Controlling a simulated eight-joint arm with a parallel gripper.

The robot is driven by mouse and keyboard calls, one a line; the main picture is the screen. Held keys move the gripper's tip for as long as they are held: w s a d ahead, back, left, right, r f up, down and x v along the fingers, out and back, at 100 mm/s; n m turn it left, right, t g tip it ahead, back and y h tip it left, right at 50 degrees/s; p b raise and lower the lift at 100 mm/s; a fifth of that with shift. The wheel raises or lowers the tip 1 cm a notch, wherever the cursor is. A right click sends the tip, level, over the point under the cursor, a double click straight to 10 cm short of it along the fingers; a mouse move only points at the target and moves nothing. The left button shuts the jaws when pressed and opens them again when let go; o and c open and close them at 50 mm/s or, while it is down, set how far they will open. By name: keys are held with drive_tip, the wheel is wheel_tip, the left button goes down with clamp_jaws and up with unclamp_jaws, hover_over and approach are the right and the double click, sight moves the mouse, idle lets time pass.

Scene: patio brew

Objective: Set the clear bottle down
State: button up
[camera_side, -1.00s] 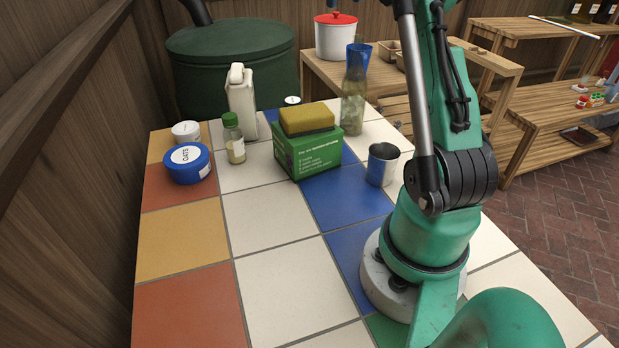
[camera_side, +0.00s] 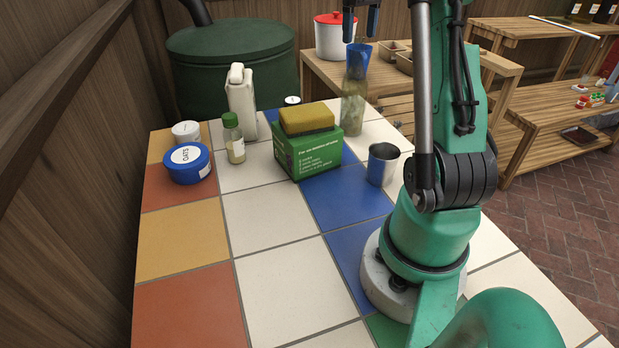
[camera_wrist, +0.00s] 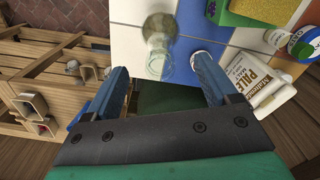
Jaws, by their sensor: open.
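The clear bottle (camera_side: 353,103) stands upright near the far edge of the tiled table, right of the green box. It also shows from above in the wrist view (camera_wrist: 158,45), apart from the fingers. My gripper (camera_side: 360,37) is open and empty, above the bottle in the side view, with its upper part cut off by the frame. In the wrist view my gripper (camera_wrist: 160,72) has its two blue fingers wide apart, with nothing held between them.
A blue vessel (camera_side: 358,60) shows behind the clear bottle's top. The table's front tiles (camera_side: 290,290) are clear.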

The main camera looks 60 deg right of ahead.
sight(358, 53)
drive_tip(key=shift+f, duration=2.6)
clamp_jaws()
